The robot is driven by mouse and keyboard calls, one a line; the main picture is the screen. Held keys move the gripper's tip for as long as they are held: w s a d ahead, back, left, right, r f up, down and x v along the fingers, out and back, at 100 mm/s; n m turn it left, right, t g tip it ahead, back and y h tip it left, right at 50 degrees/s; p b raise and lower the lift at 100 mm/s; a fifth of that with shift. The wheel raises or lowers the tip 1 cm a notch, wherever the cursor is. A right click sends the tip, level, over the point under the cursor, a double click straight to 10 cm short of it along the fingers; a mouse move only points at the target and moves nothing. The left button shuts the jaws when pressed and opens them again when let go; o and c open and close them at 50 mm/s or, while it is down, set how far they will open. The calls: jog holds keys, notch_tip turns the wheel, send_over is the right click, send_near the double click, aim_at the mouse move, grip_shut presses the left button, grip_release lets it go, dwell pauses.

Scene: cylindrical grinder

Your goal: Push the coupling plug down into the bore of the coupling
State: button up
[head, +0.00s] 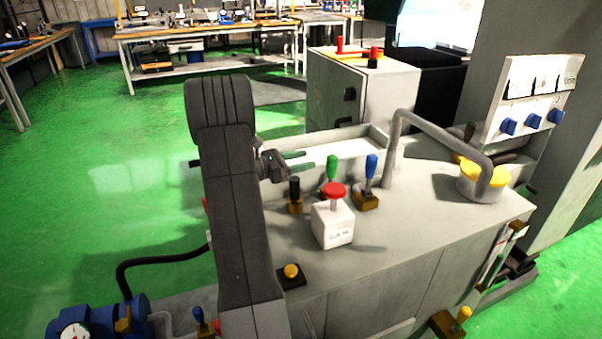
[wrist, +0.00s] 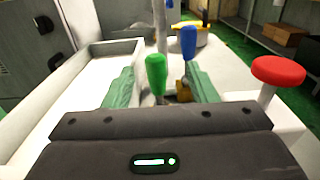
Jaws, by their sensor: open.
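A red round cap on a grey stem (head: 334,190) stands upright out of a white labelled block (head: 333,225) on the machine top. I take these for the coupling plug and the coupling; the label is too small to read. The bore itself is hidden. In the wrist view the red cap (wrist: 278,70) and its stem show at the right, outside my fingers. My gripper (head: 299,161) is open, with green fingers apart, left of and beyond the block. In the wrist view my gripper (wrist: 160,88) has nothing visibly held; the green lever appears between the fingertips, seemingly beyond them.
A green-handled lever (head: 331,170), a blue-handled lever (head: 371,167) and a black-handled one (head: 295,188) stand close to the block. A grey bent pipe (head: 440,131) arches to a yellow-topped cylinder. A yellow button (head: 291,271) sits nearer. The machine top right of the block is clear.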

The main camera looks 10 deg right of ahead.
notch_tip(320, 180, up, 3)
jog(key=shift+r, duration=0.1)
dwell(0.4)
jog(key=shift+f, duration=4.5)
jog(key=shift+f+b, duration=0.4)
jog(key=shift+b, duration=0.1)
notch_tip(320, 180, up, 10)
jog(key=p, duration=0.1)
notch_tip(320, 180, down, 10)
jog(key=shift+f+b, duration=0.15)
jog(key=shift+b, duration=0.45)
notch_tip(320, 180, up, 10)
jog(key=p, duration=0.6)
jog(key=shift+p, duration=0.3)
